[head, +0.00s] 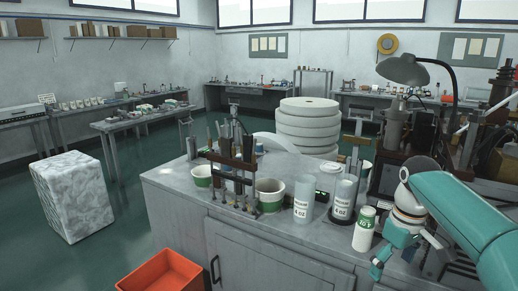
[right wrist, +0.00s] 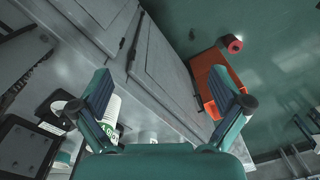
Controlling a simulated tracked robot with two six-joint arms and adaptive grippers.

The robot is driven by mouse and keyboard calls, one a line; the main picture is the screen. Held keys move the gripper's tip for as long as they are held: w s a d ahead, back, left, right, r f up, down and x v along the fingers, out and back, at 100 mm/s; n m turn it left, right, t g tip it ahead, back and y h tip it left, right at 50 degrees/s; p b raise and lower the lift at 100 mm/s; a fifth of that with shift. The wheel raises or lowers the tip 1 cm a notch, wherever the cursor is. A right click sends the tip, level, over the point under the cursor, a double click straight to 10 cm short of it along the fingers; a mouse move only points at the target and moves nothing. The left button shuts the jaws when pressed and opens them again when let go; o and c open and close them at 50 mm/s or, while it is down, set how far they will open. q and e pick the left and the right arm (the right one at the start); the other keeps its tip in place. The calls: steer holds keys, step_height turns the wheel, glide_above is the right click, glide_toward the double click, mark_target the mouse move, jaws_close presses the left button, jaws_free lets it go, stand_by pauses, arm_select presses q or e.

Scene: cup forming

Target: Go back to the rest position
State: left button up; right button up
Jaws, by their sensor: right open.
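My right arm comes in from the right in the head view, with its teal gripper (head: 392,258) low at the right front of the grey workbench. The right wrist view shows the gripper (right wrist: 168,92) with its two fingers spread wide and nothing between them. Past the fingers are the cabinet doors (right wrist: 160,65) and the green floor. A white container with a green label (head: 364,232) stands on the bench just left of the gripper in the head view, apart from it. My left gripper is not in view.
A lamp (head: 403,70) and machinery crowd the right.

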steer(key=s+a+f+m+y, duration=0.1)
steer(key=a+f, duration=0.4)
steer(key=f, duration=0.9)
steer(key=s+a+f+m+y, duration=0.1)
steer(key=a+f, duration=0.4)
steer(key=f, duration=0.8)
steer(key=s+a+f+m, duration=0.1)
steer(key=s+a+f, duration=0.1)
steer(key=s+f, duration=0.2)
steer(key=s+a+f+m+y, duration=0.1)
steer(key=s+f, duration=0.4)
steer(key=s, duration=0.6)
steer(key=s+a+f+m, duration=0.3)
steer(key=s+f, duration=0.1)
steer(key=s, duration=0.3)
steer(key=shift+s+a+f+y, duration=0.3)
steer(key=shift+a, duration=0.1)
